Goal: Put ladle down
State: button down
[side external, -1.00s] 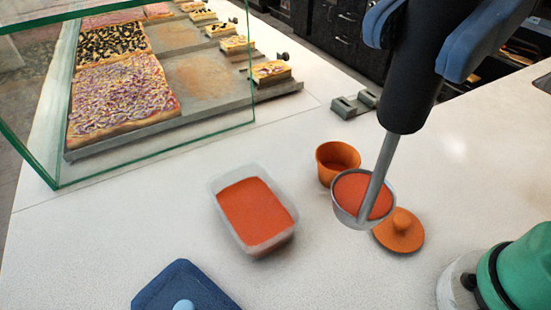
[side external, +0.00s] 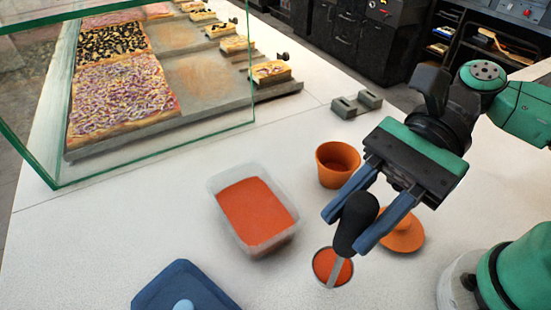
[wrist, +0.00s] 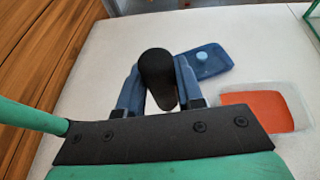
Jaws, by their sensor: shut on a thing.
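My gripper (side external: 346,222) is shut on the black handle of the ladle (side external: 358,222). The handle also shows between the blue fingers in the wrist view (wrist: 158,78). The ladle's bowl, with red sauce in it, hangs below the fingers, left of the orange lid and in front of the orange pot. I cannot tell whether the bowl touches the counter (side external: 150,230). In the wrist view the bowl is hidden behind the handle.
A clear tub of red sauce (side external: 255,212) stands left of the ladle. An orange pot (side external: 337,165) and its lid (side external: 403,236) are close by. A blue lid (side external: 180,288) lies at the front. A small grey metal stand (side external: 356,104) is at the back. A glass case with pizzas fills the left.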

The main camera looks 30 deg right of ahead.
jog(key=shift+f, duration=2.35)
jog(key=c, duration=0.6)
grip_release()
jog(key=shift+o, duration=0.2)
